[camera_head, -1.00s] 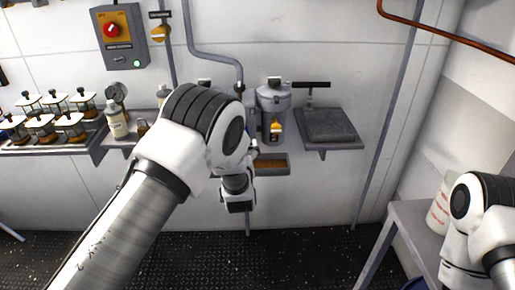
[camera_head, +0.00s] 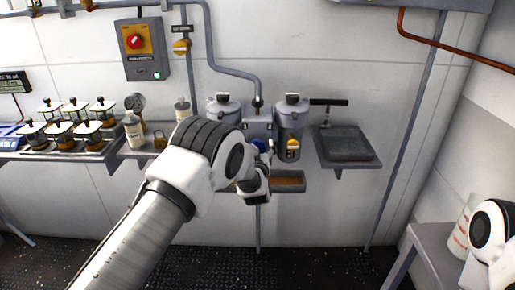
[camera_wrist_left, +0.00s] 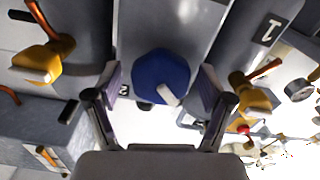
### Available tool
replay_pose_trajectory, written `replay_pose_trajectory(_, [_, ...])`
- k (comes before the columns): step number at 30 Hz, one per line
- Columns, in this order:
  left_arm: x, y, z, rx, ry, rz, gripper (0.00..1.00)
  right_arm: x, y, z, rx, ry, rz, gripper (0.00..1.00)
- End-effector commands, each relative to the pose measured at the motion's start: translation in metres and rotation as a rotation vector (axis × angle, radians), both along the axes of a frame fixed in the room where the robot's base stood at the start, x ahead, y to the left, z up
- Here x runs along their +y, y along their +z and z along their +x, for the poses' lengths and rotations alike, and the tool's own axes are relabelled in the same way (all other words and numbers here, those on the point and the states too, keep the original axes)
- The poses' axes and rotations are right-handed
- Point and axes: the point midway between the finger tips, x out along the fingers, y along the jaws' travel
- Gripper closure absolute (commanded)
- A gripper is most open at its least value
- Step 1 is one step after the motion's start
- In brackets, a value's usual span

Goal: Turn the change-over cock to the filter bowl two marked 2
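The change-over cock has a blue knob (camera_wrist_left: 158,75) with a pale pointer toward the lower right in the left wrist view. It is partly visible in the head view (camera_head: 259,145), between two grey filter bowls, left (camera_head: 223,108) and right (camera_head: 290,118). The wrist view shows a "1" label (camera_wrist_left: 270,28) at upper right and a small "2" mark (camera_wrist_left: 124,90) left of the knob. My left gripper (camera_wrist_left: 160,88) is open, one finger on each side of the knob, with gaps showing. In the head view my left gripper (camera_head: 268,165) is partly hidden by its wrist. My right gripper is out of view.
Yellow handles stand close to both fingers, left (camera_wrist_left: 40,64) and right (camera_wrist_left: 255,100) in the wrist view. A drip tray (camera_head: 289,182) sits below the bowls. A shelf with a dark plate (camera_head: 344,143) is to the right, and bottles (camera_head: 133,130) are to the left.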

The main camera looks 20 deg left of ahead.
Motion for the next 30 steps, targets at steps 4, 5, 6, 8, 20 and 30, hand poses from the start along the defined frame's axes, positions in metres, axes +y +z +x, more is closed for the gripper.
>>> replay_pose_trajectory(4, [0.000, 0.000, 0.000, 0.000, 0.000, 0.000, 0.78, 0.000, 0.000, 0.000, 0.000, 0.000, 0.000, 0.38])
replay_pose_trajectory(5, [0.000, 0.000, 0.000, 0.000, 0.000, 0.000, 0.78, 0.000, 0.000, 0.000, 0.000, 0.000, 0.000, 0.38])
replay_pose_trajectory(6, [0.000, 0.000, 0.000, 0.000, 0.000, 0.000, 0.78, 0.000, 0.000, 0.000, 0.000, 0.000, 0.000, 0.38])
replay_pose_trajectory(8, [0.000, 0.000, 0.000, 0.000, 0.000, 0.000, 0.78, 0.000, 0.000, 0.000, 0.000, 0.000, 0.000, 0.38])
replay_pose_trajectory(20, [0.000, 0.000, 0.000, 0.021, 0.000, 0.075, 0.78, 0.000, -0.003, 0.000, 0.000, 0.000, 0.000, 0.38])
replay_pose_trajectory(30, [0.000, 0.000, 0.000, 0.088, 0.001, 0.315, 0.78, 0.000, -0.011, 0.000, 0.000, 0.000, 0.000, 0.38])
